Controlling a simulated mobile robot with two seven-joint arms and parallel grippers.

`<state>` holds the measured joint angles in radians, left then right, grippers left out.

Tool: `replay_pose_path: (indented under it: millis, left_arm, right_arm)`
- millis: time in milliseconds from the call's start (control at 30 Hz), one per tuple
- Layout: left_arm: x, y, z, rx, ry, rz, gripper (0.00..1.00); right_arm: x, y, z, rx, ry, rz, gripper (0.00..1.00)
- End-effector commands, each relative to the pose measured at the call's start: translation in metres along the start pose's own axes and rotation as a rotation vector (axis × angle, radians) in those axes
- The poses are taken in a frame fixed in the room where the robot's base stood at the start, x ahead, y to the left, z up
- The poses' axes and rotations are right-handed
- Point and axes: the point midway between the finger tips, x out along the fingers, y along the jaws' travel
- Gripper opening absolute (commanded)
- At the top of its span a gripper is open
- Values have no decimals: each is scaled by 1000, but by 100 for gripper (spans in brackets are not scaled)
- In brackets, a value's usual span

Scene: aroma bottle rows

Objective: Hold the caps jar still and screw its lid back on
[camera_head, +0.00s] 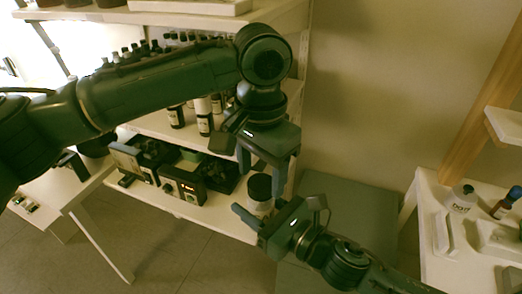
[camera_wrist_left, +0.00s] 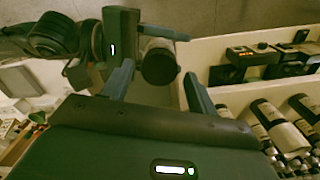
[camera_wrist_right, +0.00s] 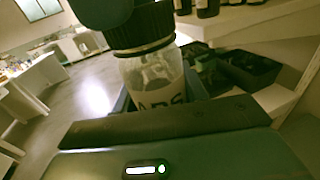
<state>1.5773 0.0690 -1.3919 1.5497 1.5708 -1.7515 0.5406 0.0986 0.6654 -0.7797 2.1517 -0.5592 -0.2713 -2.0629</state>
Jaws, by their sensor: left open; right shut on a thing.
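The caps jar (camera_head: 259,208) is clear with a pale label, and stands upright in my right gripper (camera_head: 258,214), which is shut on its body. The jar also shows in the right wrist view (camera_wrist_right: 158,88), where part of the label lettering is visible. The dark ribbed lid (camera_wrist_right: 140,30) sits on the jar's mouth; I cannot tell how tight it is. My left gripper (camera_head: 263,172) points down from above and is open. In the left wrist view the lid (camera_wrist_left: 159,66) lies between its spread fingers, with gaps on both sides.
A shelf unit behind holds several dark bottles (camera_head: 176,116) and small devices (camera_head: 182,187) on its lower board. A side table at the right carries a white bottle (camera_head: 461,198) and a brown bottle (camera_head: 507,203). A grey-green box (camera_head: 350,215) stands behind my right arm.

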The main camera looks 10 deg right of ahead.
Motion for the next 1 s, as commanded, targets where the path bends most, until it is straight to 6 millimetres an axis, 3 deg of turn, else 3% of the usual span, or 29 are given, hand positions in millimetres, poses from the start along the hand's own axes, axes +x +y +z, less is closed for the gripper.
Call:
replay_pose_path:
  millis: [133,467,1000]
  left_arm:
    - [11,0,0,1,-1,1,59]
    - [13,0,0,1,0,1,58]
    - [13,0,0,1,0,0,14]
  right_arm:
    - [0,0,0,0,-1,0,0]
    - [0,0,0,0,-1,0,0]
    - [0,0,0,0,-1,0,0]
